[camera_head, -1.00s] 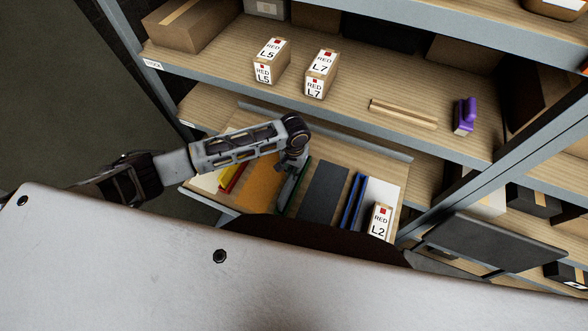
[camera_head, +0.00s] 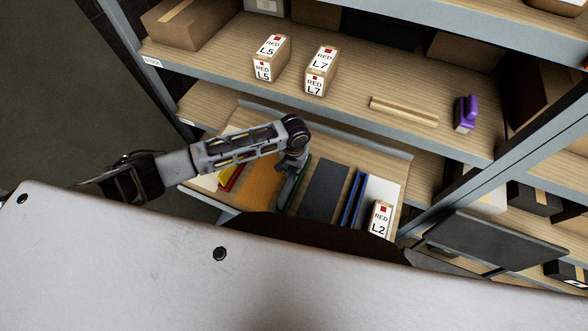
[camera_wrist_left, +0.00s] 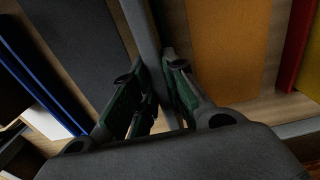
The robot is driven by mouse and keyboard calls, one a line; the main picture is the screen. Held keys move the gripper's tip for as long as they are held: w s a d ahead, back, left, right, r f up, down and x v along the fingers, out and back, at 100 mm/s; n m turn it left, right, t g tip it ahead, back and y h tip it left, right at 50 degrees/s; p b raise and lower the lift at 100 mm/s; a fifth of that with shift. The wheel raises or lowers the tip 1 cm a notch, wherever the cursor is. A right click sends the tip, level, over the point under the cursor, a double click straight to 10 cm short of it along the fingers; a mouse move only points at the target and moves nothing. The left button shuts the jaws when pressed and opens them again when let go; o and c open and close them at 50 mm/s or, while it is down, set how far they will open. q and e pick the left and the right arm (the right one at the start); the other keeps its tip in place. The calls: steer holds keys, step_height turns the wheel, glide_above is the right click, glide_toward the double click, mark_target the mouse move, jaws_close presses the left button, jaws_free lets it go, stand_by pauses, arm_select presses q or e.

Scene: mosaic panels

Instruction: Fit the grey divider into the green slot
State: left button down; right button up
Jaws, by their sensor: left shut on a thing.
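My left gripper (camera_head: 288,188) points down over the low shelf board, between the orange panel (camera_head: 259,186) and the dark grey panel (camera_head: 324,190). In the left wrist view its two fingers (camera_wrist_left: 156,84) are closed around the grey divider (camera_wrist_left: 142,32), a thin upright strip running away between them. Green (camera_head: 301,184) shows along the right side of the gripper in the head view. Dark green parts also show at the fingers in the wrist view. The divider's lower edge is hidden, so I cannot tell whether it sits in the slot. My right gripper is out of view.
Blue strips (camera_head: 353,199), a white panel (camera_head: 384,190) and box L2 (camera_head: 380,221) lie to the right. Red (camera_head: 232,180) and yellow pieces are at the left. The shelf above holds boxes L5 (camera_head: 270,58) and L7 (camera_head: 320,70), wooden sticks (camera_head: 404,111) and a purple object (camera_head: 466,114).

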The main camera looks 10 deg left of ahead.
arm_select(q)
steer(key=shift+f, duration=0.65)
steer(key=c, duration=1.4)
jaws_free()
steer(key=shift+o, duration=0.2)
step_height(320, 180, up, 12)
steer(key=shift+s, duration=0.1)
stand_by(0.5)
